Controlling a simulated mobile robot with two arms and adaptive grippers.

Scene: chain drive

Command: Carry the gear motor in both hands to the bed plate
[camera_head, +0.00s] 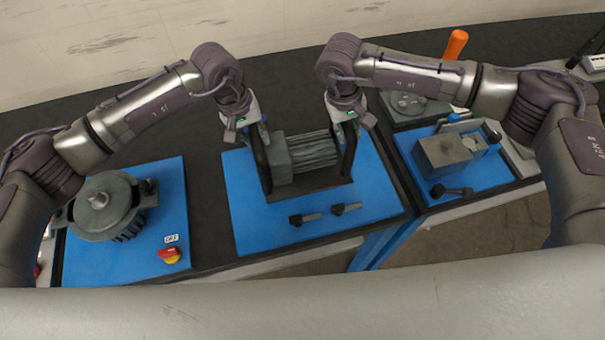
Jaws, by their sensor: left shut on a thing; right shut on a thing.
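The gear motor (309,152), a grey block with a ribbed body, is in the middle of the head view between two upright black handles. My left gripper (256,139) is shut on its left handle. My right gripper (347,128) is shut on its right handle. A dark flat base (315,183) shows under the motor. A blue plate (240,215), apparently the bed plate, lies below it. I cannot tell whether the motor touches the plate or hangs just above it. The fingertips are partly hidden by the wrists and handles.
Two small black clamps or bolts (305,218) lie in front of the motor. On the left, a round grey machine (104,205) and a red-yellow switch (170,256) stand on another blue plate. A grey box (443,156) stands at the right. A gap separates the right tables.

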